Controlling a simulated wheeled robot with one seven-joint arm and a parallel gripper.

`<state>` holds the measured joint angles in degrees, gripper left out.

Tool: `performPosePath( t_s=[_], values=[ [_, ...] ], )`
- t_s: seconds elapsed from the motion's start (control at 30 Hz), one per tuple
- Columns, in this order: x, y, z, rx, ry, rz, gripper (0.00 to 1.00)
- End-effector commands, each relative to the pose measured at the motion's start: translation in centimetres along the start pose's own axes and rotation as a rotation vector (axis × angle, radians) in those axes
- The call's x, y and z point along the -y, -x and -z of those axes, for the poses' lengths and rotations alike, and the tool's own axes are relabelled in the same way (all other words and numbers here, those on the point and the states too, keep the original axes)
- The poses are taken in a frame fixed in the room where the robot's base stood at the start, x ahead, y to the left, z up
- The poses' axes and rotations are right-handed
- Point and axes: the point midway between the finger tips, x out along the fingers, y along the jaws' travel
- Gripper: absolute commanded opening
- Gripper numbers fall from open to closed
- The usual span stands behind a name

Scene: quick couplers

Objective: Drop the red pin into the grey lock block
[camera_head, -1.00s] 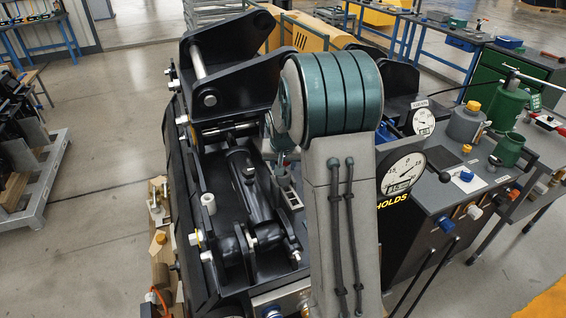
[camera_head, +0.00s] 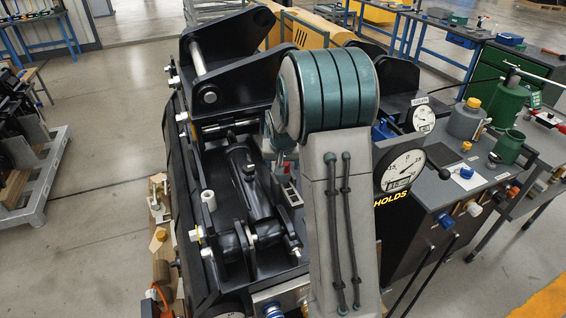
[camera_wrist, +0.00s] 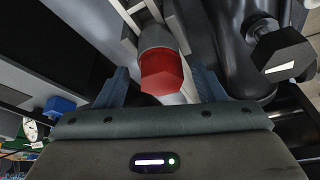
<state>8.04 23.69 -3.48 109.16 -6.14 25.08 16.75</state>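The red pin (camera_wrist: 162,72) is in the middle of the wrist view, its faceted red end between the two fingers of my gripper (camera_wrist: 162,84). A grey round part (camera_wrist: 155,38) adjoins its far side. The fingers stand apart on either side of the red part; I cannot tell whether they touch it. In the head view a little red shows just below my wrist, by the small grey lock block (camera_head: 292,197) on the black machine. My arm hides most of my gripper there. I cannot tell how the pin sits relative to the block.
A black cylinder (camera_head: 250,185) lies beside the block in the black frame (camera_head: 222,85). A white knob (camera_head: 208,200) is to its left. Gauges (camera_head: 403,170) and a bench with green canisters (camera_head: 507,105) stand on the right.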

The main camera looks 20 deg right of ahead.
Motion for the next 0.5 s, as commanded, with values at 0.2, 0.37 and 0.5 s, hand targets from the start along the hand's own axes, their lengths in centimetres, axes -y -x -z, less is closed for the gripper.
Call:
performPosePath(
  t_s=[0.2, 0.37, 0.5],
  values=[
    [0.0, 0.0, 0.0, 0.001, 0.000, -0.001, 0.67],
    [0.0, 0.3, 0.0, 0.000, 0.000, 0.000, 0.67],
    [0.0, 1.8, 0.0, -0.003, 0.000, 0.000, 0.67]
  ],
)
